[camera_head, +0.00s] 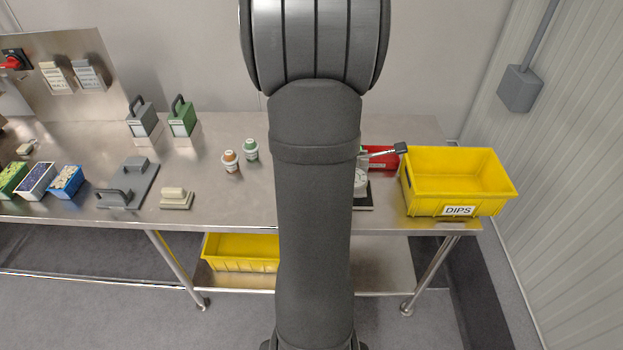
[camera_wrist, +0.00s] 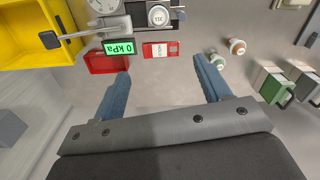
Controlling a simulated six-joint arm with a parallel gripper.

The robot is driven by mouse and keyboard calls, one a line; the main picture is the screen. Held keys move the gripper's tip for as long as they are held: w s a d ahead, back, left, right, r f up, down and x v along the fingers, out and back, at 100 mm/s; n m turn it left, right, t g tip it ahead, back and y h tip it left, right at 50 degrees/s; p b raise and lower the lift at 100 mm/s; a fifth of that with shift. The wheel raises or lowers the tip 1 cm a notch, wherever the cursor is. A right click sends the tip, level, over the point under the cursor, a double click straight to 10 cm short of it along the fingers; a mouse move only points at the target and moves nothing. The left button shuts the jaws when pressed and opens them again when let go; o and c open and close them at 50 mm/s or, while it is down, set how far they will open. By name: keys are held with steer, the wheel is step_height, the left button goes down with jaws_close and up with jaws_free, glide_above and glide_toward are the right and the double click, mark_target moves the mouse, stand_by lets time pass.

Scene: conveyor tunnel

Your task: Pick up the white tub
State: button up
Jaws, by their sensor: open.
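A white round-topped item (camera_wrist: 158,15), which looks like the white tub, sits at the top of the wrist view in a grey metal fixture. Dark marks show on its top. In the head view my arm hides most of this spot. My gripper (camera_wrist: 163,76) is open, with its two blue-grey fingers well apart and nothing between them. The white item lies beyond the fingertips, not touching them. In the head view my gripper is hidden behind my arm.
A lever with a black knob (camera_wrist: 50,40), a green "0 kPa" display (camera_wrist: 119,47) and a red tray (camera_wrist: 106,64) adjoin the fixture. Two small cups, orange-marked (camera_head: 230,162) and green-marked (camera_head: 251,150), stand left. A yellow DIPS bin (camera_head: 422,203) is at the right table edge.

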steer(key=f+n, duration=0.3)
steer(key=f, duration=0.5)
steer(key=f+n, duration=0.3)
steer(key=f, duration=0.5)
steer(key=f+n, duration=0.3)
steer(key=f, duration=0.6)
steer(key=shift+s+d+f+n, duration=0.1)
steer(key=shift+s+d+n, duration=0.05)
steer(key=shift+s+n, duration=0.15)
step_height(320, 180, down, 5)
steer(key=shift+w+d+f, duration=0.1)
steer(key=shift+d, duration=0.05)
steer(key=c, duration=0.9)
